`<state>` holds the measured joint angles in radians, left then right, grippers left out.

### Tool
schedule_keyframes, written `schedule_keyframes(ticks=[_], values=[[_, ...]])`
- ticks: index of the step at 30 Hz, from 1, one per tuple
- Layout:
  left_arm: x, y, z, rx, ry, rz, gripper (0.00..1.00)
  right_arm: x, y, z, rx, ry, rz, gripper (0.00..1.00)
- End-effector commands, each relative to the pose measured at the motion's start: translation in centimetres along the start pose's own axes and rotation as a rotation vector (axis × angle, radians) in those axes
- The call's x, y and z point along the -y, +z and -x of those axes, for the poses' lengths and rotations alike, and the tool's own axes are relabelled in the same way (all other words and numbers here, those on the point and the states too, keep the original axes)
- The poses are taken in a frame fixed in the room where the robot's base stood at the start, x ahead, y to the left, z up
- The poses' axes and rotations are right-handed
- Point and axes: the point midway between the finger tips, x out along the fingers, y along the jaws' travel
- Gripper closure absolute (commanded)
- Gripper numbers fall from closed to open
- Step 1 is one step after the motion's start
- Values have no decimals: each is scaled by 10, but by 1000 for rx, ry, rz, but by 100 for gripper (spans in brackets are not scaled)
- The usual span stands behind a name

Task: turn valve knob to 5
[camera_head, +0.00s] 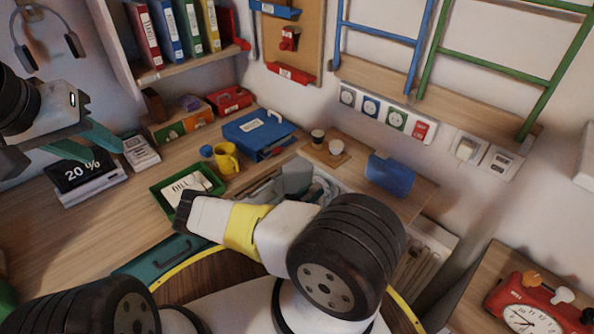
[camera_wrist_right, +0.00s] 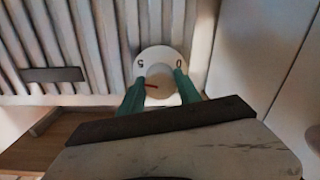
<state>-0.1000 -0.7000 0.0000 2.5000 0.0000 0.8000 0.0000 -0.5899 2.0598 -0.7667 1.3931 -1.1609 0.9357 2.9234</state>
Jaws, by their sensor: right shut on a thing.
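The valve knob (camera_wrist_right: 160,94) is a round cream knob on a white dial (camera_wrist_right: 160,54), in the middle of the right wrist view. A 5 shows on the dial's left and a 0 on its right. A short red pointer mark (camera_wrist_right: 152,85) lies on the knob's left part. My right gripper (camera_wrist_right: 157,80) has its two teal fingers on either side of the knob, shut on it. In the head view the knob is not visible. My left gripper (camera_head: 103,152) is at the upper left with its teal fingers apart and empty, over the desk.
A ribbed white radiator (camera_wrist_right: 100,35) stands beside the knob. In the head view, the desk (camera_head: 115,225) holds a screen reading 20 % (camera_head: 84,175), a green tray (camera_head: 162,203), a yellow mug (camera_head: 228,158) and a blue box (camera_head: 258,132). A red clock (camera_head: 535,305) is at lower right.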

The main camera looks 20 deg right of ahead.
Motion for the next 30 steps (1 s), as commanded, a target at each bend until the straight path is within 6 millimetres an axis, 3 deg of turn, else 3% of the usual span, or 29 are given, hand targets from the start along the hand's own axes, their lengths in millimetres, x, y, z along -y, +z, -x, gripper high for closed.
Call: schedule_keyframes(ticks=[18,19,21,22,30], values=[[0,0,0,0,0,0,64,0,3,1,6,-2,-40,100],[0,0,0,0,0,0,64,0,3,2,6,-2,-40,56],[0,0,0,0,0,0,64,0,3,1,5,-2,-40,42],[0,0,0,0,0,0,64,0,2,1,5,-1,-40,38],[0,0,0,0,0,0,64,0,1,1,2,-1,-40,38]])
